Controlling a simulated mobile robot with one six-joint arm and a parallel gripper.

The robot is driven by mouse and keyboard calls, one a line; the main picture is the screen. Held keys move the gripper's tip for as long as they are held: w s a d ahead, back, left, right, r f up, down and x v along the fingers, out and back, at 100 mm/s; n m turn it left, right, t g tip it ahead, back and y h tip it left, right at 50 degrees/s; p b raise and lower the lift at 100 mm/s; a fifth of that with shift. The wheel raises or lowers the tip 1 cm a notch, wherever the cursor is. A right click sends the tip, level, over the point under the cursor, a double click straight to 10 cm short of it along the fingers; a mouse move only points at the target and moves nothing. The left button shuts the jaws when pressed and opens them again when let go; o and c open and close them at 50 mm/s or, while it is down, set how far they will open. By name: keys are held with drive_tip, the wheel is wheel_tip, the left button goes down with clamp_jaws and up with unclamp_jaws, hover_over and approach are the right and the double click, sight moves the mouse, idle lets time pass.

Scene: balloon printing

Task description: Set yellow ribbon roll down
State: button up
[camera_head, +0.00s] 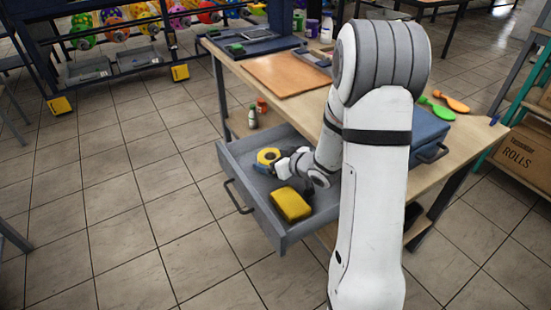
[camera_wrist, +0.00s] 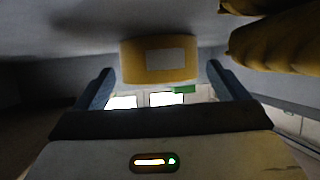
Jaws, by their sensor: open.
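The yellow ribbon roll (camera_head: 268,156) is in the open grey drawer (camera_head: 247,190), near its far left part. In the wrist view the roll (camera_wrist: 158,60) shows a pale label and appears to rest on the drawer's grey floor. My gripper (camera_head: 280,164) reaches into the drawer right beside the roll. In the wrist view my gripper's two blue-grey fingers (camera_wrist: 159,72) stand wide apart on either side of the roll, with gaps visible, so it is open. My arm hides part of the drawer in the head view.
A blue box (camera_head: 428,135) stands on the wooden table (camera_head: 462,148), and an orange-brown board (camera_head: 287,74) lies farther back. The drawer walls surround the gripper. Tiled floor left of the drawer is clear.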

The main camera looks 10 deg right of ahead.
drive_tip(key=shift+s+d+r, duration=0.1)
drive_tip(key=shift+s+r, duration=0.05)
drive_tip(key=shift+r, duration=0.15)
drive_tip(key=p+v, duration=0.1)
drive_tip(key=v, duration=0.6)
drive_tip(key=shift+p, duration=0.35)
